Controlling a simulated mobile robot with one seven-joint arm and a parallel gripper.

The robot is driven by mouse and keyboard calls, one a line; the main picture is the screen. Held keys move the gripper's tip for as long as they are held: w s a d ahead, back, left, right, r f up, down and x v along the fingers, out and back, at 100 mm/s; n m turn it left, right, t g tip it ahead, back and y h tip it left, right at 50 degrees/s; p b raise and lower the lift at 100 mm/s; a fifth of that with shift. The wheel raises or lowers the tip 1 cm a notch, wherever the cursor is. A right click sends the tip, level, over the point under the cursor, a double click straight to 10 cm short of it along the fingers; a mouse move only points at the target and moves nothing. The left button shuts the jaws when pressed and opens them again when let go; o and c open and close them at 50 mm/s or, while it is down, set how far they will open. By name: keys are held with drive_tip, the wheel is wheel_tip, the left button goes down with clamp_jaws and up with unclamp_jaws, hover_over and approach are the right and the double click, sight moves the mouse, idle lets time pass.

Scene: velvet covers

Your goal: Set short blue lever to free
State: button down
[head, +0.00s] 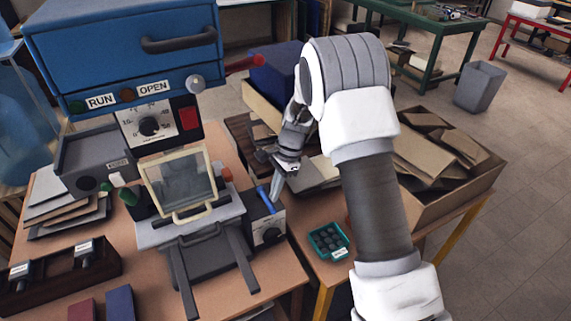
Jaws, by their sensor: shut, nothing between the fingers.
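The short blue lever (263,197) stands tilted on a small grey box (268,230) at the right side of the machine. The box has a pale front plate with a dark knob. Any label for the lever is too small to read. My gripper (274,196) is shut and empty, pointing down, just right of the blue lever. The fingertips look very close to it; I cannot tell if they touch.
A teal tray (328,241) of dark pieces lies to the right. A cardboard box (440,205) stands farther right.

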drive_tip(key=v, duration=1.6)
drive_tip(key=s+d+r+n+t, duration=0.2)
drive_tip(key=s+d+r, duration=0.1)
drive_tip(key=s+r, duration=0.3)
drive_tip(key=s+d+r+n+t+h, duration=0.1)
drive_tip(key=s+r+n, duration=0.1)
drive_tip(key=s, duration=0.6)
drive_tip(key=s+d+r+n+t+h, duration=0.1)
drive_tip(key=s+d+r+n+t, duration=0.1)
drive_tip(key=s+n, duration=0.3)
drive_tip(key=s+d+r+n+t+h, duration=0.1)
drive_tip(key=s+d+r+n+t, duration=0.1)
drive_tip(key=s, duration=0.8)
drive_tip(key=shift+s+d+n, duration=0.15)
drive_tip(key=shift+s+n, duration=0.2)
drive_tip(key=shift+n, duration=0.35)
